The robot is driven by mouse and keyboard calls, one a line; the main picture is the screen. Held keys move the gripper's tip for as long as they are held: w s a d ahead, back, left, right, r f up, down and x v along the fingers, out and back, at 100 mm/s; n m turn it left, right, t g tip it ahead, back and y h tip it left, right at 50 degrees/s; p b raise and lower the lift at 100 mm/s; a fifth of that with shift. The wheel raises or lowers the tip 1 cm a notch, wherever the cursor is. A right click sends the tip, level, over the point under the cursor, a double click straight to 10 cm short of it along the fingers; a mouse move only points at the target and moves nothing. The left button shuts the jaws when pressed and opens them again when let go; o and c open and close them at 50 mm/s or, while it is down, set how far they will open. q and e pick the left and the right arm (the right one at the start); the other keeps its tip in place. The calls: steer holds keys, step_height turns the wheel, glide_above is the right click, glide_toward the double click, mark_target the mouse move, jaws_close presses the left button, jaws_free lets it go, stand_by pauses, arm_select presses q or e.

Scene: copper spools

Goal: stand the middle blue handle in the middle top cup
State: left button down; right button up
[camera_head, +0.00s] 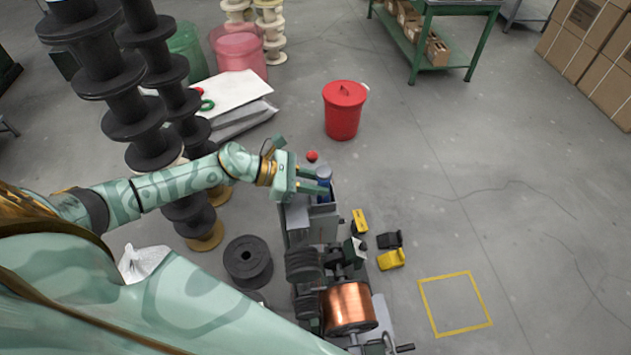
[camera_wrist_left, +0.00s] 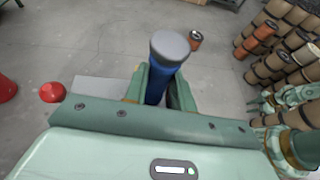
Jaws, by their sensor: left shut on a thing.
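My left gripper (camera_head: 312,182) is shut on a blue handle (camera_head: 324,191) at the far end of the machine. In the left wrist view, the blue handle (camera_wrist_left: 160,80) with its round grey end (camera_wrist_left: 170,44) stands up between the fingers of the gripper (camera_wrist_left: 160,92). The handle's lower part is hidden by the gripper. I cannot make out the middle top cup or other blue handles, nor whether the handle touches anything below. My right gripper is not in view.
The machine carries a copper spool (camera_head: 348,307) and dark rollers (camera_head: 303,265). A red ball-like knob (camera_head: 312,156) is just beyond my left gripper. A red bin (camera_head: 344,110) stands farther back. Black spool stacks (camera_head: 128,105) stand left. The floor at right is clear around a yellow square (camera_head: 455,304).

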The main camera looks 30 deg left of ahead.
arm_select(q)
steer(key=c, duration=1.1)
jaws_free()
steer(key=shift+b+v, duration=1.45)
steer(key=shift+v, duration=6.75)
steer(key=shift+w, duration=0.1)
